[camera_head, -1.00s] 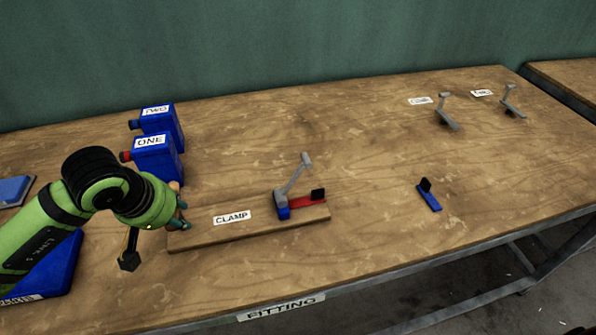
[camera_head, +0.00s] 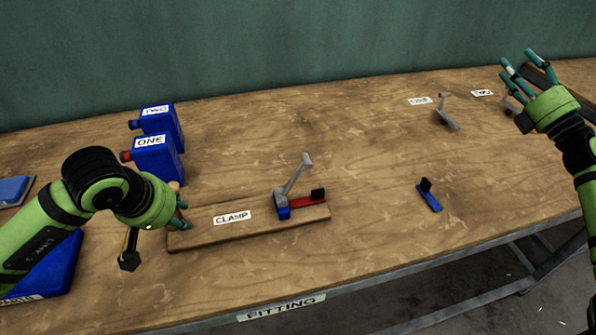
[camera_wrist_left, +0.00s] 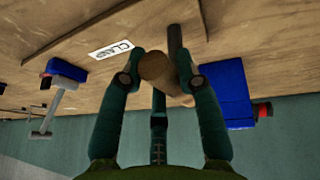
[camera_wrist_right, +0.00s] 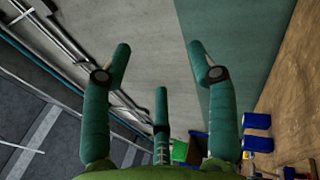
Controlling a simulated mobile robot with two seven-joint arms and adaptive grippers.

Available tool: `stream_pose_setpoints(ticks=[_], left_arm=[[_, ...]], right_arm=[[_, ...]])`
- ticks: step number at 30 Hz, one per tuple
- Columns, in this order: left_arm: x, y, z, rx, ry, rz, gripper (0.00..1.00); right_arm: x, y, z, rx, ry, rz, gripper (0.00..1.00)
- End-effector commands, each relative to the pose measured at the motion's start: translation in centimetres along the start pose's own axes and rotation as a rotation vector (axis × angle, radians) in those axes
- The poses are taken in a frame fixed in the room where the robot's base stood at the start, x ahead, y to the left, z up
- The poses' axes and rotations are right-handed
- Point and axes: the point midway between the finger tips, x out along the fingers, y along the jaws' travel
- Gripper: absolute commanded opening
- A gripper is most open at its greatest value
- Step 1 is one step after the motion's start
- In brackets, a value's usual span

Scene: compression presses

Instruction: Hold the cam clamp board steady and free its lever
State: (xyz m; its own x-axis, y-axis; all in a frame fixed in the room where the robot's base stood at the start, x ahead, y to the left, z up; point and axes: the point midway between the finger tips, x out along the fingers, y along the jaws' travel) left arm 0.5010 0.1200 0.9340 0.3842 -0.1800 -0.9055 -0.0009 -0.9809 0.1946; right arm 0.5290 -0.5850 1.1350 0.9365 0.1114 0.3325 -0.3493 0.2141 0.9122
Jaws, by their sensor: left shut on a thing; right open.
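The cam clamp board (camera_head: 250,228), a flat wooden board labelled CLAMP, lies near the table's front. On its right half sits a blue clamp body (camera_head: 283,210) with a red bar (camera_head: 308,202) and a black pad. A grey lever (camera_head: 297,174) rises from it, slanting up to the right. My left gripper (camera_head: 181,212) is at the board's left end. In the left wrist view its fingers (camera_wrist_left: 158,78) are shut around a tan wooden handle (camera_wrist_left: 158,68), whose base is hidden. My right gripper (camera_head: 528,66) is open and empty, raised at the far right; its fingers spread in the right wrist view (camera_wrist_right: 158,62).
Blue boxes ONE (camera_head: 155,160) and TWO (camera_head: 160,122) stand behind the left gripper. A dark-headed tool (camera_head: 129,258) is beside it. A small blue piece with a black pad (camera_head: 429,196) lies right of the board. Grey levers (camera_head: 446,112) stand at the back right. The middle is clear.

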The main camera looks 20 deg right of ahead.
Motion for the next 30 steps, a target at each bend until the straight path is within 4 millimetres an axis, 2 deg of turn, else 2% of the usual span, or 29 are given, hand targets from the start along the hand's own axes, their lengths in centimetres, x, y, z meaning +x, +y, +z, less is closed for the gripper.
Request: stream_pose_setpoints(ticks=[1, 3, 9, 14, 18, 21, 24, 30], left_arm=[[0.2, -0.1, 0.3, 0.002, -0.01, -0.003, 0.0], [0.2, -0.1, 0.3, 0.002, -0.01, -0.003, 0.0], [0.2, -0.1, 0.3, 0.002, -0.01, -0.003, 0.0], [0.2, -0.1, 0.3, 0.002, -0.01, -0.003, 0.0], [0.2, -0.1, 0.3, 0.002, -0.01, -0.003, 0.0], [0.2, -0.1, 0.3, 0.002, -0.01, -0.003, 0.0], [0.2, -0.1, 0.3, 0.002, -0.01, -0.003, 0.0], [0.2, -0.1, 0.3, 0.002, -0.01, -0.003, 0.0]], right_arm=[[0.8, 0.2, -2.4, -0.045, 0.071, 0.006, 0.59], [1.7, 0.2, -5.8, -0.113, 0.172, 0.011, 0.59], [2.6, 0.2, -15.8, -0.318, 0.471, 0.046, 0.59], [1.7, -0.2, -23.7, -0.493, 0.724, 0.099, 0.59], [-0.1, -0.8, -29.8, -0.647, 0.938, 0.162, 0.59], [-1.6, -1.3, -33.2, -0.745, 1.072, 0.206, 0.59], [-3.0, -1.8, -35.5, -0.819, 1.173, 0.243, 0.59], [-4.3, -2.3, -37.6, -0.891, 1.267, 0.281, 0.59]])
